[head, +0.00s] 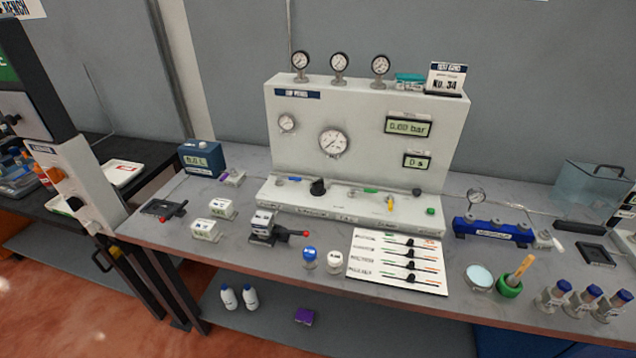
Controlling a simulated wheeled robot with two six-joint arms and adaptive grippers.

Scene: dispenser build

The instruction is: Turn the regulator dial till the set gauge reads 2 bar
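The white test panel (372,125) stands at the back of the grey bench. A black knob (318,187), which looks like the regulator dial, sits on its lower ledge. A digital display (408,127) seems to show 0.00 bar. Neither of my grippers is in view, and nothing touches the knob.
In front are a small press with a red handle (270,229), a white board with black sliders (398,261) and two small bottles. A blue manifold (493,231) stands at right.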

